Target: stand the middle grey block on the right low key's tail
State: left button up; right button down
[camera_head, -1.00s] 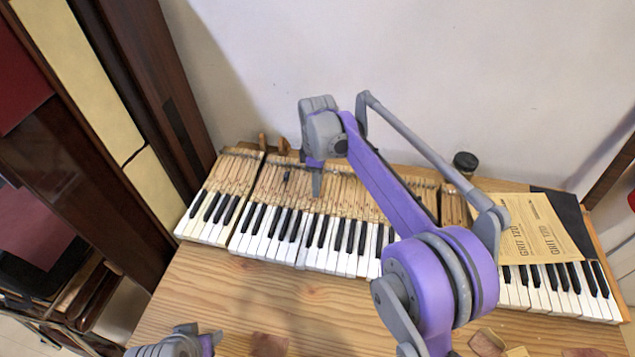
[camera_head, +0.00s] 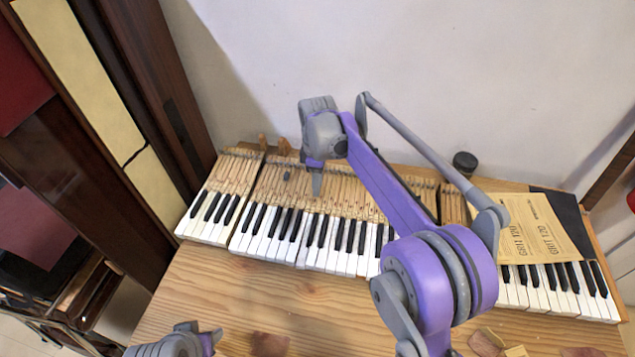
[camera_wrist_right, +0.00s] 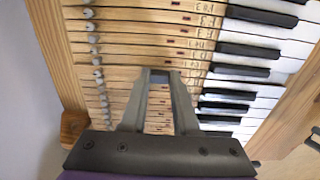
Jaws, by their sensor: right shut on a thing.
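My right gripper (camera_head: 316,190) points down over the wooden key tails, left of the middle of the keyboard. Its fingers are shut on a small grey block (camera_wrist_right: 160,76), which shows between the fingertips in the right wrist view; its lower end against the tails is hard to make out. Another small grey block (camera_head: 287,175) is on the tails just left of the gripper in the head view. The tails (camera_wrist_right: 150,32) run in rows behind the white and black keys. I cannot tell which tail is the low one. My left gripper (camera_head: 212,338) is at the bottom left, over the table's front, only partly in view.
Yellow sheets (camera_head: 535,232) lie over the keys at the right. A dark round jar (camera_head: 465,162) stands behind them. Brown pieces (camera_head: 270,344) lie near the table's front edge. A wall (camera_head: 450,80) is close behind the keyboard. Bare table (camera_head: 290,295) lies in front.

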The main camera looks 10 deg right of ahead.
pick_arm(q)
jog(key=shift+f, duration=0.1)
pick_arm(e)
jog(key=shift+f, duration=0.4)
dwell(0.4)
jog(key=c, duration=1)
grip_release()
jog(key=shift+r, duration=0.2)
pick_arm(q)
jog(key=shift+w+r+p, duration=0.1)
jog(key=shift+r+p, duration=0.6)
jog(key=shift+r, duration=0.15)
pick_arm(e)
jog(key=shift+r, duration=1)
jog(key=o, duration=0.6)
jog(key=shift+c, duration=0.2)
